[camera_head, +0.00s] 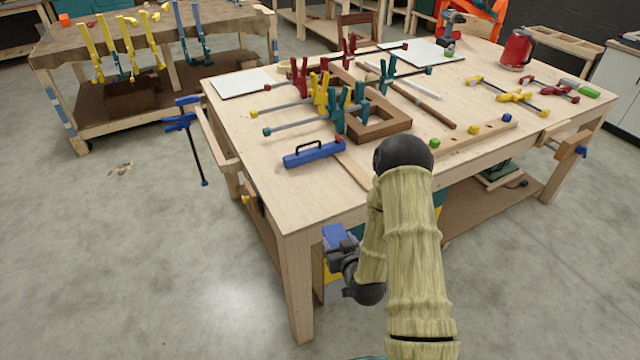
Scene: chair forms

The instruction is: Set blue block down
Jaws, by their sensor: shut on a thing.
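My gripper (344,256) is at the end of my bent arm, in front of the near left corner of the workbench (290,205). It is shut on a blue block (335,237), which shows at its upper left. The jaws are small and dark, and the contact is partly hidden.
Clamps, a wooden frame (378,127) and a blue level-like tool (313,153) lie on the bench. A red kettle (516,50) stands at the back right. The bench's near left top is bare. A blue clamp (187,125) is at its left side.

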